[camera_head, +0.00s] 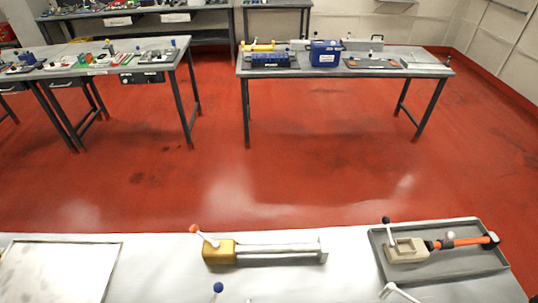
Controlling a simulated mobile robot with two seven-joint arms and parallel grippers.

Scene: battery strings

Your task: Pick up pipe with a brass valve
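A gold-yellow block (219,252), which looks like the brass valve, lies on the near white table. A lever with an orange ball (194,229) rises from it to the left. A straight silver-grey pipe (278,249) runs right from the block to a small upright end plate. I cannot tell how the pipe and block are joined. Neither of my grippers is in view.
A grey tray (461,272) on the near table's right holds a beige block (405,250) with a black-knobbed lever and an orange bar (470,241). A flat pale tray (58,270) lies left. A blue ball (217,287) stands at the front edge. Red floor separates the far tables.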

